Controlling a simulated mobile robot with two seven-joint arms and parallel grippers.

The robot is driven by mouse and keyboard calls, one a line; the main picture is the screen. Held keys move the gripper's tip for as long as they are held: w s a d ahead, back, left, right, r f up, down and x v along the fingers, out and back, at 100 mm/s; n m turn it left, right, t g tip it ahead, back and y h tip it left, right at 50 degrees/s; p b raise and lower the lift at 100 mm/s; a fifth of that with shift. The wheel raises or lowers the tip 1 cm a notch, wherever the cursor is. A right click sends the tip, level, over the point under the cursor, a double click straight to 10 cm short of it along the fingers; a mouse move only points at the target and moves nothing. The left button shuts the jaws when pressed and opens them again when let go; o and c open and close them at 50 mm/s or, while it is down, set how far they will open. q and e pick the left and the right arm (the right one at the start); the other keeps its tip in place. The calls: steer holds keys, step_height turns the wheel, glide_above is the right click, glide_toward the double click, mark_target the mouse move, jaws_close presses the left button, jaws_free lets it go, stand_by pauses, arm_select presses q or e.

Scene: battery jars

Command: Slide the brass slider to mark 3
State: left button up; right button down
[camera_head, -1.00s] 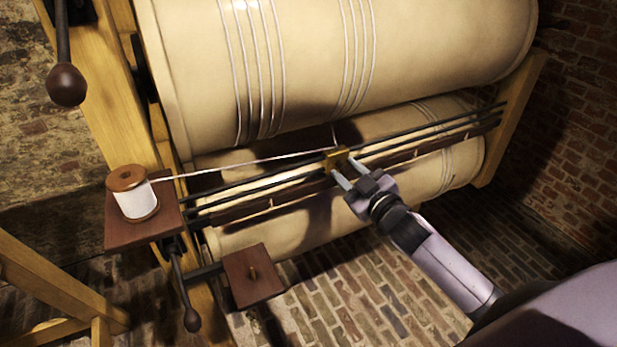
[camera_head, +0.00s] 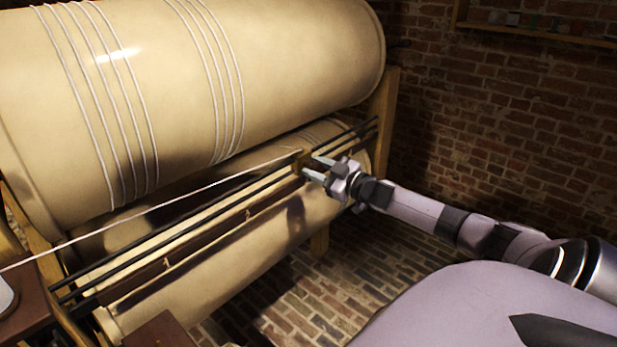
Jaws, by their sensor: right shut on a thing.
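The brass slider (camera_head: 301,161) sits on the dark twin rails (camera_head: 190,228), toward their right end. My right gripper (camera_head: 309,168) is shut on the slider, its pale fingers reaching in from the right and covering part of it. A white cord (camera_head: 165,203) runs from the lower left up to the slider. A wooden scale bar (camera_head: 205,243) lies below the rails with small brass marks (camera_head: 248,213) on it. I cannot read any numbers on the marks. My left gripper is not in view.
A large cream drum (camera_head: 270,70) wound with two groups of cord stands above the rails, and a lower drum (camera_head: 235,255) lies beneath. A wooden post (camera_head: 383,110) bounds the rails at right. A brick wall and shelf (camera_head: 540,34) stand behind. Brick floor is open below.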

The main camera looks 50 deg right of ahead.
mark_target(320, 170)
steer(key=shift+d, duration=0.1)
steer(key=c, duration=0.7)
jaws_free()
steer(key=shift+c, duration=0.2)
steer(key=shift+s+d+p, duration=0.2)
steer(key=shift+s+p, duration=0.5)
steer(key=shift+s, duration=2.85)
